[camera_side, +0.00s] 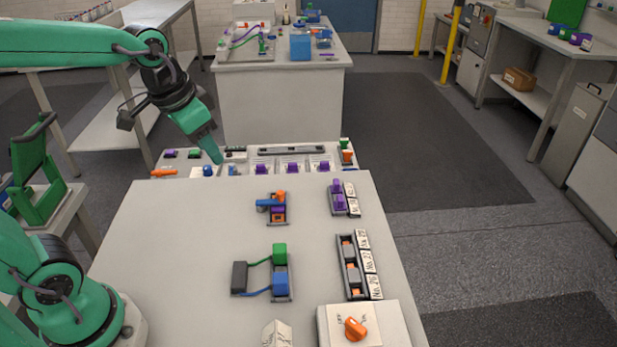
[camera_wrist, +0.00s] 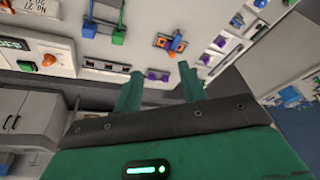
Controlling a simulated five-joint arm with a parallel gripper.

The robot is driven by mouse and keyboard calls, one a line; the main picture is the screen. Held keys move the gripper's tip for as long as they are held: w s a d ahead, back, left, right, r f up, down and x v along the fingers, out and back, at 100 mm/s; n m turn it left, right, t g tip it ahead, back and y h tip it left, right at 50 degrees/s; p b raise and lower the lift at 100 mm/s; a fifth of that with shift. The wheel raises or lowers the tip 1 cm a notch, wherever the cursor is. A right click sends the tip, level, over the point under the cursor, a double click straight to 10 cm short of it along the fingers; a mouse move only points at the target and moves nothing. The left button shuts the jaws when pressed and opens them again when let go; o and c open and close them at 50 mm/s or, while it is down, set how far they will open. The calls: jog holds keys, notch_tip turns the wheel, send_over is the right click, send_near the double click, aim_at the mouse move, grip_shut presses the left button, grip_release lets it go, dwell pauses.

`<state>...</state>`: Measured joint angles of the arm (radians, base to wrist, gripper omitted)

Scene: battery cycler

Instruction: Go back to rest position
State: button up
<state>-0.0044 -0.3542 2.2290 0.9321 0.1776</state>
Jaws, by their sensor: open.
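My green gripper (camera_side: 213,148) hangs from my arm at the upper left of the side view, above the far left part of the work area. In the wrist view its two green fingers (camera_wrist: 158,88) stand apart with nothing between them. The gripper is open and empty. The white table (camera_side: 180,235) lies below and to the right of it. A blue and orange device (camera_side: 274,205) sits on the table, apart from the gripper. It also shows in the wrist view (camera_wrist: 171,43).
A dark block wired to a green and blue holder (camera_side: 281,280) sits mid-table. A slotted rack (camera_side: 350,268), a purple holder (camera_side: 338,198) and a box with an orange knob (camera_side: 355,328) line the right side. Parts trays (camera_side: 290,168) lie beyond the far edge. The table's left part is clear.

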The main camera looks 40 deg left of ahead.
jog(key=s+n+t, duration=0.1)
jog(key=s+n, duration=0.1)
jog(key=s, duration=0.6)
jog(key=shift+s+f+t, duration=0.2)
jog(key=shift+f+t, duration=0.1)
jog(key=shift+t, duration=0.1)
dwell(0.6)
